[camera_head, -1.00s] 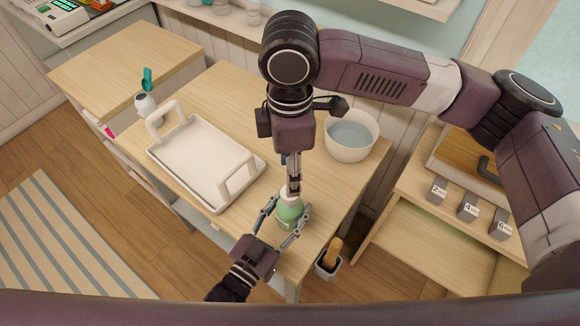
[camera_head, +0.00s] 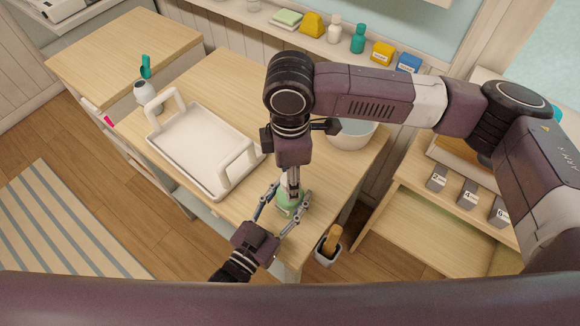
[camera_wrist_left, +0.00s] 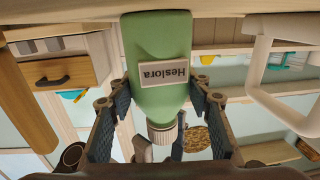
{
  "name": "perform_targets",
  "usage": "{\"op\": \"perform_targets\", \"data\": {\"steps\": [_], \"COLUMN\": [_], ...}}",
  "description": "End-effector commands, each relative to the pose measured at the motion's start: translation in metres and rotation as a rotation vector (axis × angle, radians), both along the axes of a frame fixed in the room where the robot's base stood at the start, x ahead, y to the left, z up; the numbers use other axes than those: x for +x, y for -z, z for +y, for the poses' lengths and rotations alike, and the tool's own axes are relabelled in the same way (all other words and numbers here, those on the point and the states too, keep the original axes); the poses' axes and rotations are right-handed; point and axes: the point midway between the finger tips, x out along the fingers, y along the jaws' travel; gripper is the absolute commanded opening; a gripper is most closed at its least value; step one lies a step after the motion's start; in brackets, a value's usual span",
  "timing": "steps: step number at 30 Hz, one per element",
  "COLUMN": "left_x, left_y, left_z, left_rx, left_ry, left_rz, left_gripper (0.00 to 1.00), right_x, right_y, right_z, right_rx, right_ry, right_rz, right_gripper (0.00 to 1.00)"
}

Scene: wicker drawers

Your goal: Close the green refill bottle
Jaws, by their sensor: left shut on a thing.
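The green refill bottle (camera_head: 287,203) stands near the front edge of the wooden table. In the left wrist view the bottle (camera_wrist_left: 160,62) appears upside down, with a "Heslora" label and a white ribbed cap (camera_wrist_left: 163,132) at its neck. My left gripper (camera_head: 284,207) is shut on the bottle's body, one finger on each side. Its fingers also show in the left wrist view (camera_wrist_left: 160,92). My right gripper (camera_head: 291,183) points straight down over the bottle's top, at the cap. It hides most of the cap in the head view, and its finger gap is unclear.
A white handled tray (camera_head: 187,178) lies left of the bottle. A white bowl (camera_head: 350,139) stands behind, partly hidden by my right arm. A grey holder (camera_head: 327,252) with a wooden-handled item is beside the table. Labelled grey blocks (camera_head: 468,195) stand at right.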

Motion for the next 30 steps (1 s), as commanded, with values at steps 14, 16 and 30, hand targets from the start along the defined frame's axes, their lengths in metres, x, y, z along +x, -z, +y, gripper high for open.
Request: {"op": "perform_targets", "data": {"steps": [14, 16, 30], "left_x": [0.0002, 0.0002, 0.0002], "left_y": [-0.0006, -0.0006, -0.0006], "left_z": [0.0000, 0.0000, -0.0001], "left_rx": [-0.001, -0.001, -0.001], "left_ry": [0.000, 0.000, 0.000], "left_rz": [-0.001, -0.001, -0.001], "left_gripper": [0.00, 0.00, 0.00], "right_x": [0.0003, 0.0003, 0.0004], "right_y": [0.0020, 0.0019, 0.0017], "right_z": [-0.0001, -0.0001, 0.0002], "right_rx": [0.000, 0.000, 0.000], "right_ry": [0.000, 0.000, 0.006], "right_rz": [-0.001, -0.001, -0.002], "right_gripper": [0.28, 0.20, 0.41]}}
